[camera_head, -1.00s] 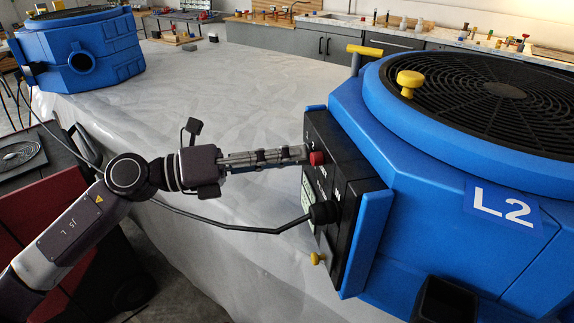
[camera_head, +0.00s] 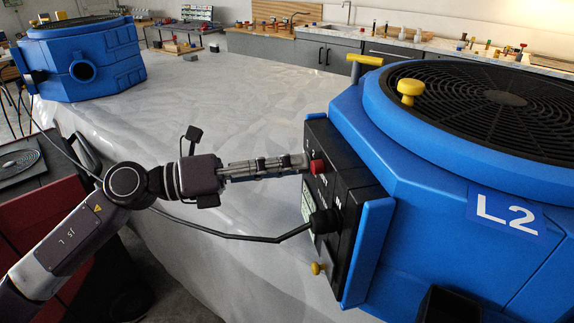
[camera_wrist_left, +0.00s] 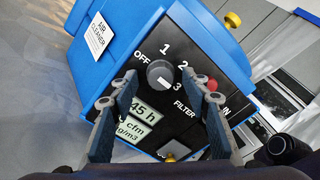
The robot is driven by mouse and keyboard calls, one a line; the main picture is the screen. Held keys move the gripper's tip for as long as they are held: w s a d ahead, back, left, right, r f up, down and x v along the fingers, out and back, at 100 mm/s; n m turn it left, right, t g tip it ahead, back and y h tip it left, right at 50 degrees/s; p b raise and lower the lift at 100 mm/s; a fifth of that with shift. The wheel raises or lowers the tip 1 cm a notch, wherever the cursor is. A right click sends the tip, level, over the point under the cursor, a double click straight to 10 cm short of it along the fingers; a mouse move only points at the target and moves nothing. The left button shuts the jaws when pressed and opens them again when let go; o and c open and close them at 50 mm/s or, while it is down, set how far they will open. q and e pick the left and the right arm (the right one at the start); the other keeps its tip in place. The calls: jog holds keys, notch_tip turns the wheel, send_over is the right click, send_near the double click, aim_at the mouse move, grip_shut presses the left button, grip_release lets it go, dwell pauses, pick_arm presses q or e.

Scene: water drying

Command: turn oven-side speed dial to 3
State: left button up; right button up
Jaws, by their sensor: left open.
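The speed dial (camera_wrist_left: 160,74) is a round dark grey knob on the black panel (camera_wrist_left: 190,110) of the blue air cleaner (camera_head: 430,200) labelled L2. OFF, 1, 2 and 3 are printed around it. A white mark on the dial's lower right appears to point toward the 3. My left gripper (camera_wrist_left: 160,90) is open, with its fingers on either side of the dial in the wrist view; contact cannot be told. In the head view the left gripper (camera_head: 302,163) is at the panel beside a red knob (camera_head: 317,167), and the dial is hidden. My right gripper is not in view.
A black plug (camera_head: 323,220) with a cable sits on the panel below the red knob. A yellow knob (camera_head: 317,268) is lower down. Another blue unit (camera_head: 80,60) stands at the far left of the covered table (camera_head: 220,110). The middle of the table is mostly clear.

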pick_arm(q)
jog(key=v, duration=1.2)
jog(key=shift+f, duration=0.15)
